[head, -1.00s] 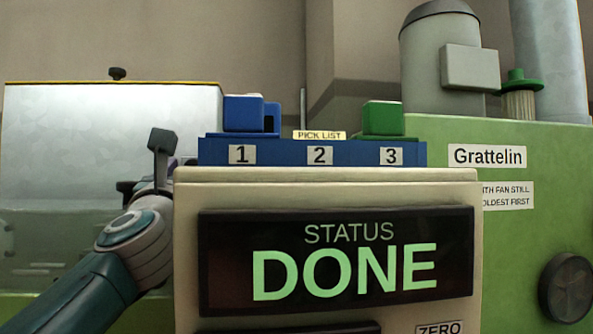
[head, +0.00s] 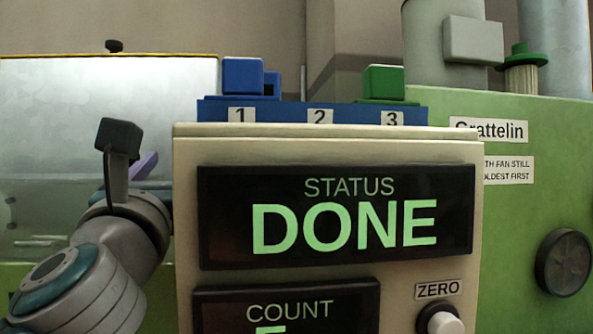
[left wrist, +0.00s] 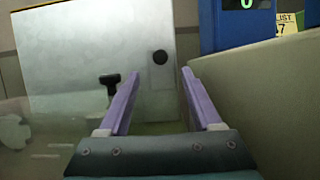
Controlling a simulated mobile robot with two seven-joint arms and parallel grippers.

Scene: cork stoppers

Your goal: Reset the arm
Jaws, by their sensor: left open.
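My left arm comes in at the lower left of the head view. Its gripper (head: 143,167) is mostly hidden behind the wrist, with a bit of purple finger showing left of the cream cabinet (head: 320,144). In the left wrist view the two purple fingers (left wrist: 160,73) are spread apart with nothing between them. The cabinet's screen (head: 335,216) reads STATUS DONE. My right gripper is not in view.
A blue rack (head: 280,113) numbered 1 to 3 stands behind the cabinet, with a blue block (head: 242,76) over 1 and a green block (head: 383,81) over 3. A COUNT display (head: 288,312) and a ZERO button (head: 440,318) sit low in front. A green machine (head: 500,220) stands right.

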